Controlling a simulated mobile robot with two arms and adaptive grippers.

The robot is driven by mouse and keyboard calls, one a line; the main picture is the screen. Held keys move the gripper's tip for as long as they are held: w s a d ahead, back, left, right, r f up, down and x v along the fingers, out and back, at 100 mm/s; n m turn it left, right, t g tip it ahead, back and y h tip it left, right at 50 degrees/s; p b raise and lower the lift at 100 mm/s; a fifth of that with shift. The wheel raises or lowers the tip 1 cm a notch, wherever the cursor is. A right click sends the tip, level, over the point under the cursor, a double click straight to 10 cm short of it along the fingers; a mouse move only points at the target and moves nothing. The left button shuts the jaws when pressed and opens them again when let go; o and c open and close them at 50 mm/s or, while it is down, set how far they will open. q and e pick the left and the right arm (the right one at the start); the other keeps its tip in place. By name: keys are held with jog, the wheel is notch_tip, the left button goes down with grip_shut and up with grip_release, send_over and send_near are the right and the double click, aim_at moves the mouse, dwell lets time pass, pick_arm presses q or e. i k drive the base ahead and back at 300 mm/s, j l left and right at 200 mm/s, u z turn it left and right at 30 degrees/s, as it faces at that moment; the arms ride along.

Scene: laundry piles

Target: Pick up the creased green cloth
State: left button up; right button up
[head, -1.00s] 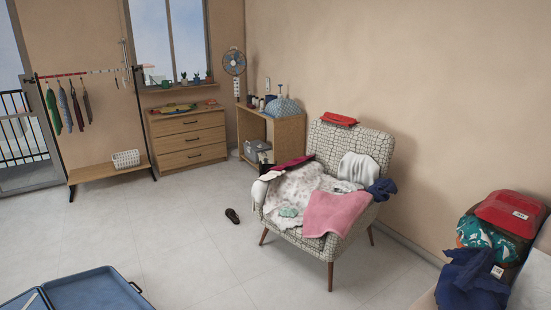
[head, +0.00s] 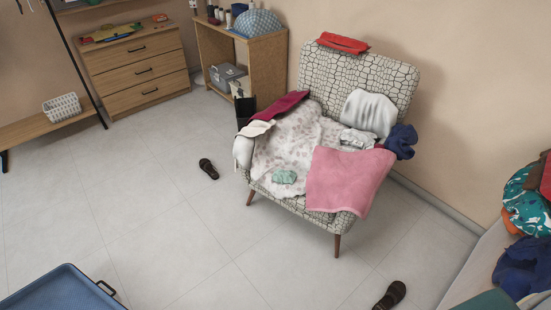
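A small creased green cloth (head: 284,177) lies on the front of the seat of a patterned armchair (head: 318,78). It rests on a pale spotted cloth (head: 285,145), just left of a pink towel (head: 345,180) that hangs over the chair's front edge. Nothing covers the green cloth. Neither of my grippers is in the head view.
Other clothes crowd the chair: white (head: 369,112), navy (head: 401,141) and dark red (head: 280,105). Dark shoes lie on the floor, one left of the chair (head: 208,169) and one in front (head: 390,296). A blue suitcase (head: 65,290) is at bottom left. Floor between is clear.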

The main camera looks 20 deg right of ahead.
aim_at(282, 177)
jog(key=i+z, duration=0.3)
jog(key=i+j+z, duration=0.3)
jog(key=i, duration=0.15)
jog(key=i+j+z, duration=0.15)
jog(key=i+z, duration=0.15)
jog(key=i, duration=0.1)
